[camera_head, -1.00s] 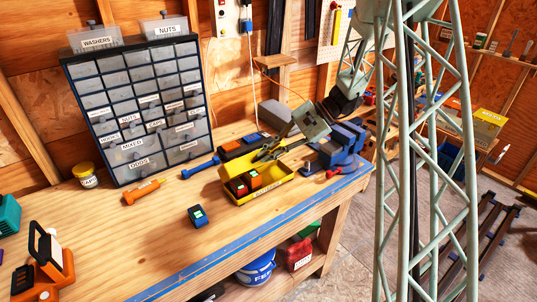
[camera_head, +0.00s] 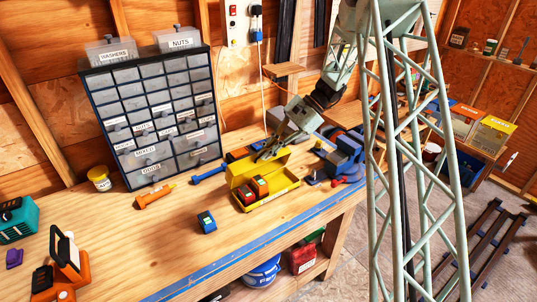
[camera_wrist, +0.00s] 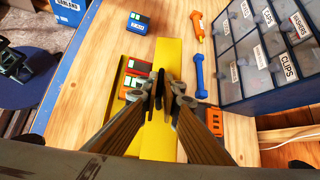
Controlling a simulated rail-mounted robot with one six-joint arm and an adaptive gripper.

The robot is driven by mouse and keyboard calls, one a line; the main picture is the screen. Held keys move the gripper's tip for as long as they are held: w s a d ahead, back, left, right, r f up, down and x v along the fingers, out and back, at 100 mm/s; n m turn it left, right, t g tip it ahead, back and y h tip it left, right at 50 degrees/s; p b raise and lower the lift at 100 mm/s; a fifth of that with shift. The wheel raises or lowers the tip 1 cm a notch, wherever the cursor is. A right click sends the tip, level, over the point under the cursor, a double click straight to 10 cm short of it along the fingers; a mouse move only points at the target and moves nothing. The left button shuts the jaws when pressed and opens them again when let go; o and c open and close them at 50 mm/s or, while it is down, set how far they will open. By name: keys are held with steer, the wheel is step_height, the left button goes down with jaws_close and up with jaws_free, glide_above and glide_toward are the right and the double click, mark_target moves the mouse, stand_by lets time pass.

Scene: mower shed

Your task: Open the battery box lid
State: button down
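The yellow battery box (camera_head: 272,197) stands on the workbench near its front edge. Its lid (camera_head: 243,170) is raised along the back, steeply tilted, so the box is open. My gripper (camera_head: 265,154) is at the upper part of the lid. In the wrist view the lid (camera_wrist: 168,55) is a long yellow strip, and my gripper (camera_wrist: 161,88) has its fingertips close together over it. The fingers look shut; I cannot make out any part of the lid clamped between them.
A blue vise (camera_head: 345,158) stands right of the box. A small blue battery (camera_head: 206,222), an orange tool (camera_head: 155,195) and a blue tool (camera_head: 208,174) lie to the left. A drawer cabinet (camera_head: 155,120) stands behind.

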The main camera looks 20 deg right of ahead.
steer(key=shift+w+a+r, duration=0.1)
steer(key=shift+w+a, duration=0.05)
steer(key=shift+w, duration=0.5)
steer(key=shift+w+a+r, duration=0.1)
steer(key=shift+w, duration=0.55)
steer(key=c, duration=2.9)
jaws_free()
steer(key=shift+o, duration=0.2)
steer(key=shift+d+r, duration=0.1)
steer(key=v, duration=1.1)
steer(key=shift+d+r, duration=0.25)
